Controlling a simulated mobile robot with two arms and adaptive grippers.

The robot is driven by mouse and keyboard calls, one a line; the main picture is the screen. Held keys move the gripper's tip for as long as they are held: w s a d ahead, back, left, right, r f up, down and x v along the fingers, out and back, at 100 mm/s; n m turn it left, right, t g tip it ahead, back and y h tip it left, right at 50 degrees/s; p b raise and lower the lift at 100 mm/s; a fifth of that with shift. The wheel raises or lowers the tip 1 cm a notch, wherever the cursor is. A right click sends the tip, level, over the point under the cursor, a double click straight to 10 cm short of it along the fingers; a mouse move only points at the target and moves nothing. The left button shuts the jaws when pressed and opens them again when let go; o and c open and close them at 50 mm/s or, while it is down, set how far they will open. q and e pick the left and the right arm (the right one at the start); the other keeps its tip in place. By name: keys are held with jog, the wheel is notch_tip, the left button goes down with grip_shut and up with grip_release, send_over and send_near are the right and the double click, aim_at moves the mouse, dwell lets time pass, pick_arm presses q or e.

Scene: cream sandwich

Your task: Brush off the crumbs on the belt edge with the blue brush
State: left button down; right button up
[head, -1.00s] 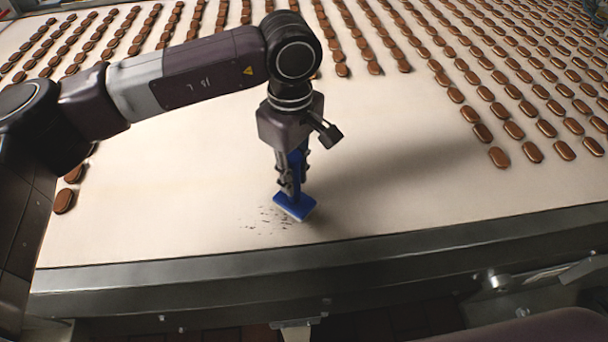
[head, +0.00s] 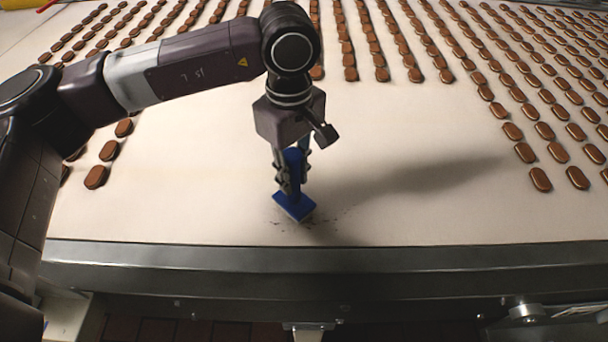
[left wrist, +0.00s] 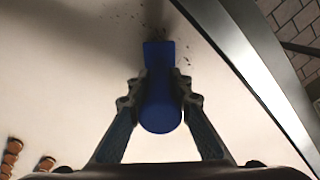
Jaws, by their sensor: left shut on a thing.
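My left gripper (head: 291,178) points down over the belt (head: 180,195) and is shut on the blue brush (head: 294,207). The brush is held upright, with its wide blue head at the belt surface close to the near edge. Small dark crumbs (head: 333,221) lie around the brush head, a few to its left and more to its right; some may be hidden under it. In the left wrist view the blue handle (left wrist: 160,112) sits between both fingers, and specks of crumbs (left wrist: 186,62) show beside the head. My right gripper is not in view.
Rows of brown oval biscuits (head: 540,180) cover the far and right belt, with a few (head: 96,177) at the left near my arm. A dark metal rail (head: 400,258) runs along the near belt edge. The belt around the brush is clear of biscuits.

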pick_arm(q)
jog(key=shift+a+b, duration=1)
jog(key=shift+a, duration=2.6)
jog(key=shift+d+b, duration=0.35)
jog(key=shift+d, duration=10.1)
jog(key=s+a+b, duration=0.3)
jog(key=a, duration=0.3)
jog(key=shift+s+a+b, duration=0.25)
jog(key=shift+s+b, duration=0.1)
